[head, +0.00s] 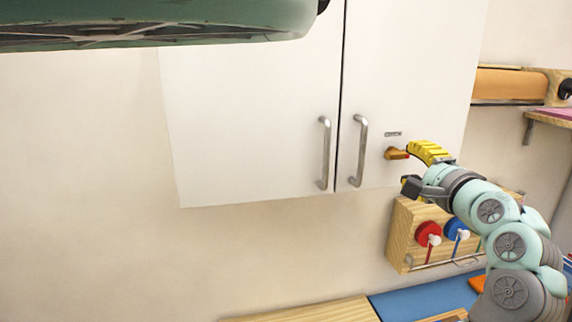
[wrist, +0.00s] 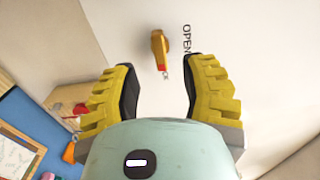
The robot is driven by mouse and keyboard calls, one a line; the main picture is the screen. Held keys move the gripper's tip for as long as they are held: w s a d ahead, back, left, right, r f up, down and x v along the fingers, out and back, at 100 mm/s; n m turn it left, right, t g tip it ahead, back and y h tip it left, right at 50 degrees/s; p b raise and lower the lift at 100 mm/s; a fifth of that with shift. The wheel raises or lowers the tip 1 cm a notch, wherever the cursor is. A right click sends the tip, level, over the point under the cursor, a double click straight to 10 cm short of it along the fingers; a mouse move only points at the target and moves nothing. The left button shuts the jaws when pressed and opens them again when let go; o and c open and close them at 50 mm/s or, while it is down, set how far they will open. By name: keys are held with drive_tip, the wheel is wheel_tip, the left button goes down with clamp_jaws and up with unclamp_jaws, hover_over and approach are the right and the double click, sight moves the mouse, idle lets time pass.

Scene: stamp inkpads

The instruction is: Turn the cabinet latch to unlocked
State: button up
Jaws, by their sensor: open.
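The white cabinet (head: 255,115) hangs on the wall with two closed doors. Its latch (head: 393,153) is a small orange-brown lever with a red tip, on the right door beside the handle, lying about level with the red tip to the right. A small label plate (head: 393,134) is above it. In the wrist view the latch (wrist: 159,50) is beyond and between the fingertips, beside the label reading "OPEN" (wrist: 187,40). My gripper (wrist: 160,75) has yellow padded fingers spread apart and empty. In the head view my gripper (head: 430,155) is just right of the latch; contact cannot be told.
Two metal bar handles (head: 324,153) (head: 359,150) stand out from the doors left of the latch. Below the cabinet is a wooden rack (head: 402,235) with a red round item (head: 427,232) and a blue one (head: 456,228). A shelf (head: 552,115) is at the right.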

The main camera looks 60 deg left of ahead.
sight(400, 157)
drive_tip(key=p+x, duration=0.3)
drive_tip(key=x, duration=0.2)
drive_tip(key=shift+s+r, duration=0.15)
drive_tip(key=shift+w+a, duration=0.25)
drive_tip(key=shift+a, duration=0.2)
clamp_jaws()
